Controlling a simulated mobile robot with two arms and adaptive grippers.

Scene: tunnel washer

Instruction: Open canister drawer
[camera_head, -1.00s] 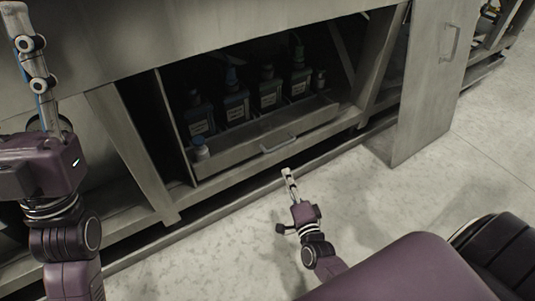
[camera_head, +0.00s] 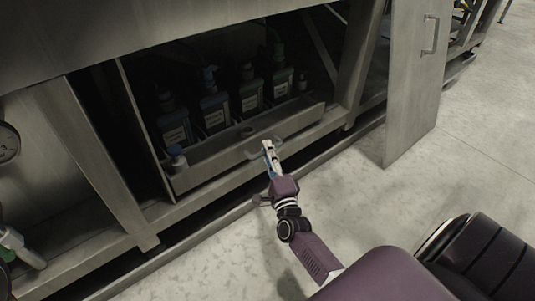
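The canister drawer (camera_head: 208,168) is a long grey metal tray low in the open cabinet bay, holding several dark canisters (camera_head: 213,106) with labels. Its curved handle (camera_head: 252,155) is on the front face. My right gripper (camera_head: 268,147) is at the handle, its fingertips overlapping it in the picture. Whether the fingers are closed around the handle cannot be told at this size.
A cabinet door (camera_head: 413,75) with a handle stands open on the right. A metal post (camera_head: 95,160) flanks the bay on the left. A pressure gauge (camera_head: 8,142) shows at the left edge. The pale floor (camera_head: 205,265) in front of the drawer is clear.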

